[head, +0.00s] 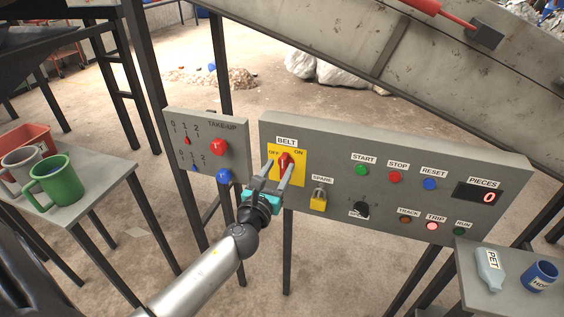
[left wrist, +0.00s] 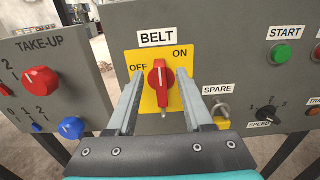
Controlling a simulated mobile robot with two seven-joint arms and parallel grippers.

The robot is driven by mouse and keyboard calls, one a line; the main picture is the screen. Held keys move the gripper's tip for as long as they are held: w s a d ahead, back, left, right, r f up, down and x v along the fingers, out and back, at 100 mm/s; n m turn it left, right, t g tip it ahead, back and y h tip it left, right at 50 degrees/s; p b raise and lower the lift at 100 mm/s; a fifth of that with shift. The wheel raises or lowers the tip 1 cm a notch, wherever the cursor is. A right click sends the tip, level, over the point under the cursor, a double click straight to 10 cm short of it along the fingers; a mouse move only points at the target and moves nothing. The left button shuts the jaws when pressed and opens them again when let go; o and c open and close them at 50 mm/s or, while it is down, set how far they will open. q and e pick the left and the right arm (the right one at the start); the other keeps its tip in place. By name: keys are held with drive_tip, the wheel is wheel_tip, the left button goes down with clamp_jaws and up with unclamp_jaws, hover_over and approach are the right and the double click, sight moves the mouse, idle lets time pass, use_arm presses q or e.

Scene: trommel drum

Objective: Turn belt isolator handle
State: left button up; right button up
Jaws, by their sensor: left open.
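The belt isolator handle (head: 285,161) is a red rotary handle on a yellow plate (head: 272,176) under a BELT label. OFF is marked at the plate's upper left and ON at its upper right. My left gripper (head: 278,171) is open in front of the plate. Its two fingers (left wrist: 158,98) stand on either side of the handle, with gaps to it. I cannot tell how far in depth the fingertips are from the handle. My right gripper is out of view.
The grey panel (head: 330,215) carries a yellow padlock (head: 318,199) by SPARE, buttons, a speed knob and a lit TRIP lamp (head: 432,226). The TAKE-UP panel (head: 176,151) with red and blue knobs is left. A side table holds mugs (head: 55,183); another holds a PET bottle (head: 489,270).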

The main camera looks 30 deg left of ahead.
sight(282, 162)
use_arm(q)
drive_tip(key=shift+x, duration=1.55)
clamp_jaws()
